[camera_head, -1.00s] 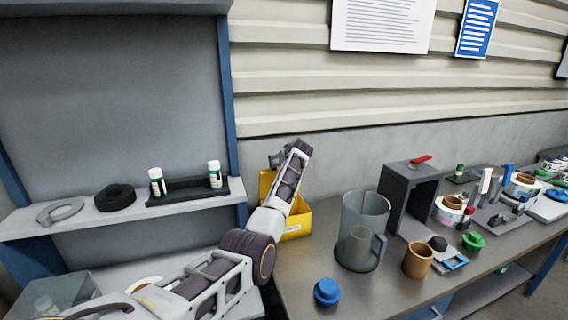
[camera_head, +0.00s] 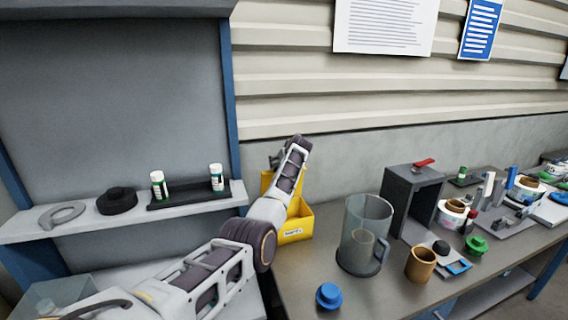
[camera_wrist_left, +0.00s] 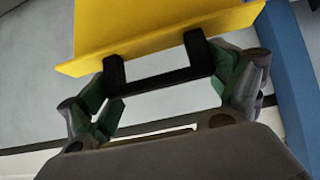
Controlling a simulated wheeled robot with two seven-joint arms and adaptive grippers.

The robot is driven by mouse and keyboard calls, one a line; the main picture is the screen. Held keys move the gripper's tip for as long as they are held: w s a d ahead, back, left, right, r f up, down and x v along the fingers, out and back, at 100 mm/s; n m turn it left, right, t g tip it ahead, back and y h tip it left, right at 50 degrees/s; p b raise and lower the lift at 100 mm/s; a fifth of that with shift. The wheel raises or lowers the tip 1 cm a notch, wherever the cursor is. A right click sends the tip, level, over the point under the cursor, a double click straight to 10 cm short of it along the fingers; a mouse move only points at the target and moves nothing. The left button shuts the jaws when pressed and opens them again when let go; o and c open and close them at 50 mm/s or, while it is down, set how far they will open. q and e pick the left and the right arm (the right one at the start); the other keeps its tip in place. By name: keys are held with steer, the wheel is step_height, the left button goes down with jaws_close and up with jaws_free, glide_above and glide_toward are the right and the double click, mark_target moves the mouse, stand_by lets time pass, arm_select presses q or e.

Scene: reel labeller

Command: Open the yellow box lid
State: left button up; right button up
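The yellow box (camera_head: 296,232) stands on the bench against the wall, with a white label on its front. Its lid (camera_head: 266,182) stands up at the back, and the box's inside partly shows; my left arm hides part of both. My left gripper (camera_head: 275,160) is at the raised lid's upper edge, small and partly hidden by the wrist. In the left wrist view the yellow lid (camera_wrist_left: 160,30) fills the top, and the two dark fingertips of the left gripper (camera_wrist_left: 155,62) are spread apart at its flanged edge. I cannot tell whether they touch it. My right gripper is not in view.
A clear jug (camera_head: 366,235), a brown cup (camera_head: 421,264) and a blue knob-like cap (camera_head: 329,295) stand right of the box. A dark open housing (camera_head: 410,200) stands behind them. A shelf (camera_head: 95,222) with small bottles is at left.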

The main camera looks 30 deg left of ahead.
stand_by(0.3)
arm_select(q)
steer(key=shift+d+r, duration=0.1)
steer(key=shift+d, duration=0.1)
steer(key=shift+v, duration=5.8)
steer(key=shift+s, duration=0.15)
